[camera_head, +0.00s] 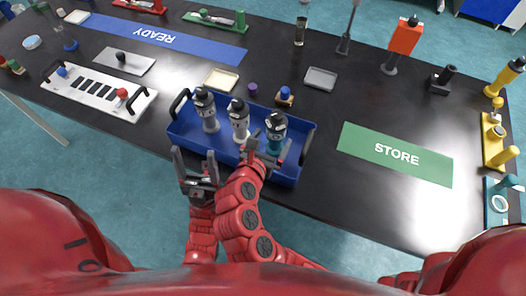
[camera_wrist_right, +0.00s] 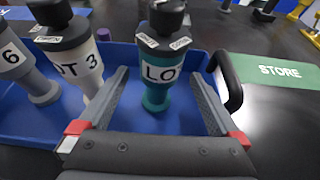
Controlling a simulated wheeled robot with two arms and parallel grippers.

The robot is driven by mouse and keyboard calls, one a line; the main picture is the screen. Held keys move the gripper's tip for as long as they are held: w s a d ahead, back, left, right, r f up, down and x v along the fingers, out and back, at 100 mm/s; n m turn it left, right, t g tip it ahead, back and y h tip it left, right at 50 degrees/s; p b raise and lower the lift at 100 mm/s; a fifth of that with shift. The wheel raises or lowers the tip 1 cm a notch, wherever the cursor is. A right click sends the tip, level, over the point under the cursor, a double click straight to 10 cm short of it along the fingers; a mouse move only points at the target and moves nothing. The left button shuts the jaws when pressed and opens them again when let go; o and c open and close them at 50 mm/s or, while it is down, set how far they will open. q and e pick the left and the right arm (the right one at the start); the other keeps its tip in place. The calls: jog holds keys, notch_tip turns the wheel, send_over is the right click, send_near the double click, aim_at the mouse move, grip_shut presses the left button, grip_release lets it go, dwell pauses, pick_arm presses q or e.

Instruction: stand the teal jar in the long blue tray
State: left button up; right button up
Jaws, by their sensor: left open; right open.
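The teal jar (camera_head: 277,124) with a dark cap and white labels stands upright at the right end of the long blue tray (camera_head: 180,120). In the right wrist view the jar (camera_wrist_right: 158,92) is between the two fingers, with gaps on both sides and blue tray floor around its base. My right gripper (camera_head: 266,150) is open around the jar's near side. My left gripper (camera_head: 193,154) is open and empty at the tray's front edge, left of the right arm.
A grey jar (camera_head: 208,112) and a white jar (camera_head: 239,122) stand in the tray left of the teal jar. The tray has black end handles. A green STORE mat (camera_head: 395,155) lies to the right. A blue READY mat (camera_head: 160,36) lies at the back left.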

jog(key=v, duration=0.6)
jog(key=shift+s+a+r, duration=0.15)
jog(key=shift+r, duration=0.05)
jog(key=shift+s+a+r+p, duration=0.1)
jog(key=shift+s+r+p, duration=0.15)
jog(key=shift+s, duration=0.4)
jog(key=shift+f, duration=0.1)
